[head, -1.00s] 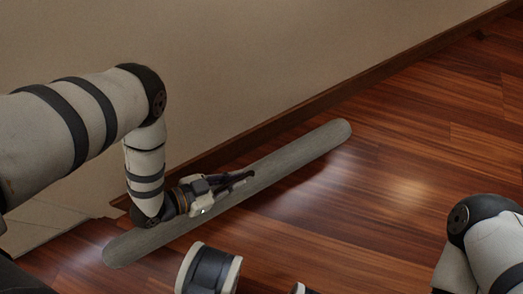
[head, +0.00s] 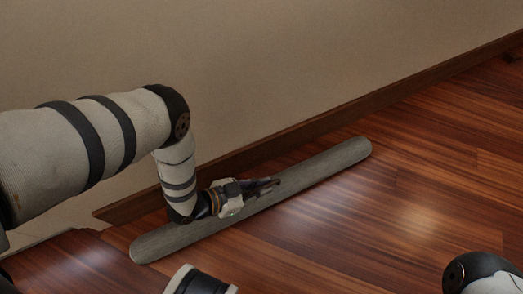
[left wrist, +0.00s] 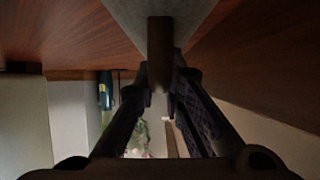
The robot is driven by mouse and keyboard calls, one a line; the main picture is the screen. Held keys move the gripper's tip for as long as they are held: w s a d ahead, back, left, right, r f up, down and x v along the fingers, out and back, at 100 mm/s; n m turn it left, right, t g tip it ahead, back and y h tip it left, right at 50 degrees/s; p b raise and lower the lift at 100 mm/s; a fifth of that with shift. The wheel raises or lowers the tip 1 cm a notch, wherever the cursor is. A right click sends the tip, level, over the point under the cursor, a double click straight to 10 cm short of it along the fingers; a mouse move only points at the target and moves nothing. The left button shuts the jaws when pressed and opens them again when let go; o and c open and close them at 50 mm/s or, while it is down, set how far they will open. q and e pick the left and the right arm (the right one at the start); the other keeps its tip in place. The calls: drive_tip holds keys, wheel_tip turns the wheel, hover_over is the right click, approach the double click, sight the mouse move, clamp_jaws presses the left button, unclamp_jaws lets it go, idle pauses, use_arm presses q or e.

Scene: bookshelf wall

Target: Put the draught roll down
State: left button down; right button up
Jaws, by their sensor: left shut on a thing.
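The draught roll (head: 335,160) is a long grey cylinder at the foot of the wall in the head view. It lies roughly along the skirting, low over the wooden floor; I cannot tell if its whole length touches the floor. My left gripper (head: 272,187) comes at it from the left and is shut on it near the middle. In the left wrist view the grey roll (left wrist: 199,14) is at the top, with a dark brown strip (left wrist: 160,45) running down between the fingers (left wrist: 161,90). My right gripper is out of view.
The beige wall (head: 300,60) and its dark wooden skirting (head: 400,95) run behind the roll. The wooden floor (head: 400,210) is clear in front and to the right. A blue item (left wrist: 105,88) shows in the left wrist view.

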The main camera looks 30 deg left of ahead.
use_arm(q)
drive_tip(key=c, duration=1.7)
unclamp_jaws()
